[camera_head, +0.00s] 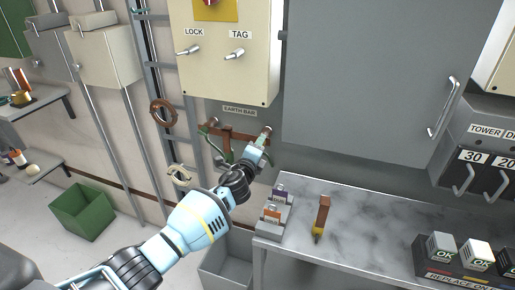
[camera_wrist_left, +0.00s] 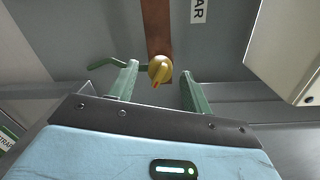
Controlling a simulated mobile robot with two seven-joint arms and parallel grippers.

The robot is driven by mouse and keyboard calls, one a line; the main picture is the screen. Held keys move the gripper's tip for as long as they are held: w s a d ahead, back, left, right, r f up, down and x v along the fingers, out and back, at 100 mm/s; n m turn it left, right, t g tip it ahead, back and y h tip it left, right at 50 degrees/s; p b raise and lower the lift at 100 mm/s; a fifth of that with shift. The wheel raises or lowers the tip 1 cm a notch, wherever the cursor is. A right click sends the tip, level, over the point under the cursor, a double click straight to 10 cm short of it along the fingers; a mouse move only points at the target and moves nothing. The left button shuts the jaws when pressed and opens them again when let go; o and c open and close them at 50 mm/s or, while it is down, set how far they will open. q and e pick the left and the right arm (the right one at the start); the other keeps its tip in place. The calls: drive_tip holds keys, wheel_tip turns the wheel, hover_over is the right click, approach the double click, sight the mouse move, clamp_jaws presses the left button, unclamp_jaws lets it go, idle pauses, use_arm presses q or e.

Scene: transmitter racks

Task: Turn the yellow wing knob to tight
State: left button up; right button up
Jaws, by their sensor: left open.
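The yellow wing knob (camera_wrist_left: 160,70) sits on the copper earth bar (camera_wrist_left: 157,28) in the left wrist view, with an orange mark on its lower side. My left gripper (camera_wrist_left: 160,88) is open, its two green fingers on either side of the knob, with a visible gap to each finger. In the head view the earth bar (camera_head: 222,132) is on the wall under the EARTH BAR label, and my left gripper (camera_head: 262,140) reaches its right end. The knob cannot be made out clearly in the head view. My right gripper is not in view.
A green cable (camera_wrist_left: 103,63) runs beside the left finger. The cream LOCK and TAG cabinet (camera_head: 228,50) hangs above the bar. A grey marble-topped bench (camera_head: 365,225) stands at the lower right, holding small labelled blocks and a brown-handled tool (camera_head: 322,215).

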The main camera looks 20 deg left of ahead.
use_arm(q)
drive_tip(key=s+p, duration=0.1)
drive_tip(key=s, duration=0.6)
drive_tip(key=shift+s+r+p, duration=0.25)
drive_tip(key=shift+s+p, duration=0.1)
drive_tip(key=shift+s, duration=0.05)
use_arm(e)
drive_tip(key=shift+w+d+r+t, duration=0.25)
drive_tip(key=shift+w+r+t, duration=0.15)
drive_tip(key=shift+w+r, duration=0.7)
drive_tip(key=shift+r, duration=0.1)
